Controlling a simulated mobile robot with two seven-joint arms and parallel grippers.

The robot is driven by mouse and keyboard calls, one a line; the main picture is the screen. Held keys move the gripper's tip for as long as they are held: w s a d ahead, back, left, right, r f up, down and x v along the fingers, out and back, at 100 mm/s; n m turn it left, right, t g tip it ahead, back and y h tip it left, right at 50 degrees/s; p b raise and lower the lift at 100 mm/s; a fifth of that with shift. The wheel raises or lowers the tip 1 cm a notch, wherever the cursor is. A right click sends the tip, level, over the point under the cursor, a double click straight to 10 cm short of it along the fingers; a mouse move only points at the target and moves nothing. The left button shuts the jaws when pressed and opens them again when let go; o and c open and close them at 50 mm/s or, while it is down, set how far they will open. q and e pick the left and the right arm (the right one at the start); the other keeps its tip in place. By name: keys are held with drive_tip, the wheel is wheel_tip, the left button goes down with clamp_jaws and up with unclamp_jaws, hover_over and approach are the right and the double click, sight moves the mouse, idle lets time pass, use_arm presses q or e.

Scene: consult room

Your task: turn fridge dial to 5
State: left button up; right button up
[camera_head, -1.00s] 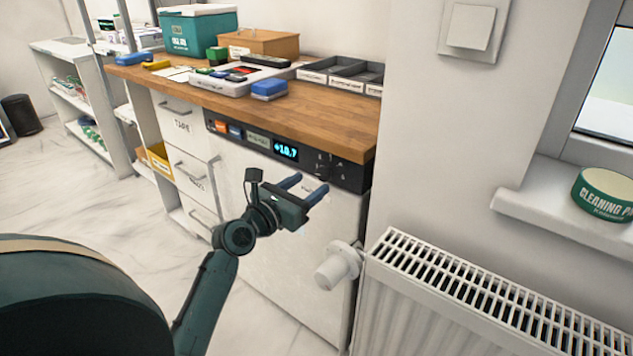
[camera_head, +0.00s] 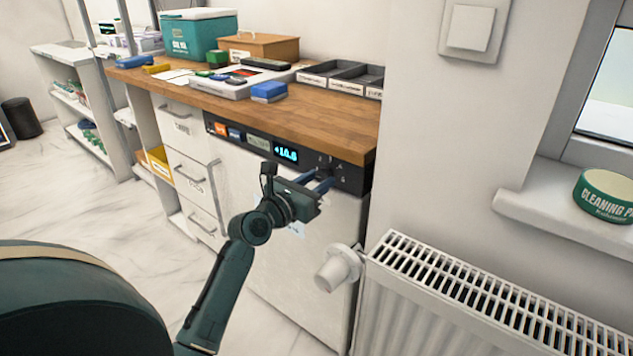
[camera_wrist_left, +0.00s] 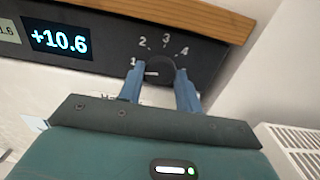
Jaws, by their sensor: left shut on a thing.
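The fridge dial (camera_wrist_left: 160,70) is a round black knob on the dark control panel (camera_wrist_left: 105,42). The numbers 1, 2, 3 and 4 show around it in the left wrist view; a 5 is not visible, and the right finger covers part of that side. A short white mark on the knob points left, near the 1. My left gripper (camera_head: 326,180) is shut on the dial, one blue finger on each side of it. In the head view the fingers hide most of the dial. My right gripper is not in view.
The panel's display (camera_head: 286,152) reads +10.6. The wooden worktop (camera_head: 335,120) overhangs just above the panel. A white radiator (camera_head: 480,290) with its valve (camera_head: 337,270) stands at the right, close to the fridge door (camera_head: 285,250).

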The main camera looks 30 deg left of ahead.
use_arm(q)
drive_tip(key=shift+c, duration=1.3)
